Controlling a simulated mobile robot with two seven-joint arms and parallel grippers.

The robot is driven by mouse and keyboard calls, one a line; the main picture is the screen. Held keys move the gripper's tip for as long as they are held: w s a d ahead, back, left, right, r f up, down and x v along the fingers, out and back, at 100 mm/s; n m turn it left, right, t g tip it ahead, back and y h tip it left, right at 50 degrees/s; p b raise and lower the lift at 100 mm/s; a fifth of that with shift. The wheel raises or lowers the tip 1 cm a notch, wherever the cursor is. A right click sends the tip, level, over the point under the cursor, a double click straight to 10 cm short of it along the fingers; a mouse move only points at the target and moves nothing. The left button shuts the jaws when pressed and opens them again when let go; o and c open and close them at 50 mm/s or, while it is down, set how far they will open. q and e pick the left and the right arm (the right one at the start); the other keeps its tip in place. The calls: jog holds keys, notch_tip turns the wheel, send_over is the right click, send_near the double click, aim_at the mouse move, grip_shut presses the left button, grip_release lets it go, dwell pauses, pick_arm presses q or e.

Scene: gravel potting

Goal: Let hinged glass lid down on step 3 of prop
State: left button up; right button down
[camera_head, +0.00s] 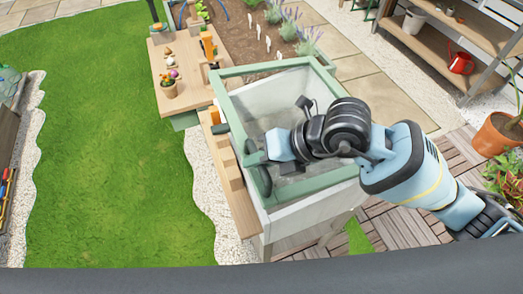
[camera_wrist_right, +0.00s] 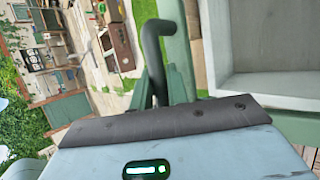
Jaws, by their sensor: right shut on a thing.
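The planter box (camera_head: 315,212) has pale walls and a green top frame, with the glass lid's green frame (camera_head: 234,116) over it. How far the lid is tilted is hard to tell. My right gripper (camera_head: 258,161) reaches in from the right and is shut at the lid's near left edge, on what looks like its dark handle (camera_head: 264,182). The wrist view shows a dark bent handle (camera_wrist_right: 152,50) beside a green bar. Light wooden blocks (camera_head: 233,178), perhaps the stepped prop, stand along the box's left side. My left gripper is out of view.
Lawn (camera_head: 110,150) lies open at the left. A terracotta pot (camera_head: 495,133) and a shelf (camera_head: 450,35) with a red watering can (camera_head: 461,63) stand at the right.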

jog(key=shift+a, duration=0.1)
jog(key=c, duration=1.4)
grip_release()
jog(key=shift+o, duration=0.2)
jog(key=v, duration=0.6)
jog(key=shift+v, duration=0.9)
